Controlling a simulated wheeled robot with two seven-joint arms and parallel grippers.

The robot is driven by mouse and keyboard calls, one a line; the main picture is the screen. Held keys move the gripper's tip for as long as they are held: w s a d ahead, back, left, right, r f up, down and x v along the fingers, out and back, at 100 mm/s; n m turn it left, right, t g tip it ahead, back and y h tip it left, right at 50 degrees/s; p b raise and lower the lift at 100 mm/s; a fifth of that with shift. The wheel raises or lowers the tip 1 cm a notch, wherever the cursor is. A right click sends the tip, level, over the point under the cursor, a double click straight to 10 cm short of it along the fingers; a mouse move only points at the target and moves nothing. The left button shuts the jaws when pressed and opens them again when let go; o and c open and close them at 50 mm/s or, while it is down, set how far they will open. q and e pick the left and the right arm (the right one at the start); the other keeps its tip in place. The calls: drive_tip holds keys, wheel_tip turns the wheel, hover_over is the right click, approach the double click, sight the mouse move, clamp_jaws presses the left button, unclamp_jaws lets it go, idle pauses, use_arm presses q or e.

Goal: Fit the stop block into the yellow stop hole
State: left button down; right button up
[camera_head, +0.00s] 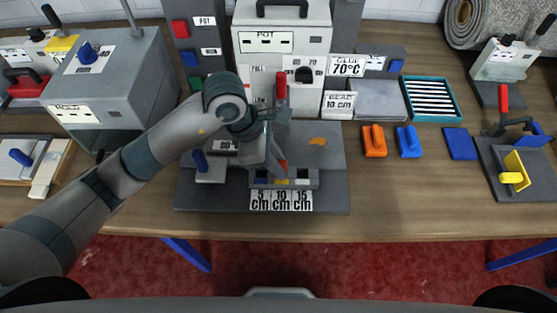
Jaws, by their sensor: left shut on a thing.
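My left gripper (274,157) reaches in from the left and is over the grey machine in the middle, just above its front bar. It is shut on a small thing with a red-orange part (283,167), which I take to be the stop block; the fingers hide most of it. The front bar (313,180) has coloured stop holes in a row: a blue one (262,181), the yellow stop hole (281,182) and a white one (302,181). The held thing is close behind the yellow one; I cannot tell whether they touch. My right gripper is not in view.
Labels for 5, 10 and 15 cm (281,200) lie before the bar. A glue pot machine (283,40) with a red lever (281,87) stands close behind the gripper. Orange (374,141) and blue (408,142) blocks lie right.

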use_arm(q)
drive_tip(key=shift+f, duration=0.15)
drive_tip(key=c, duration=1.6)
unclamp_jaws()
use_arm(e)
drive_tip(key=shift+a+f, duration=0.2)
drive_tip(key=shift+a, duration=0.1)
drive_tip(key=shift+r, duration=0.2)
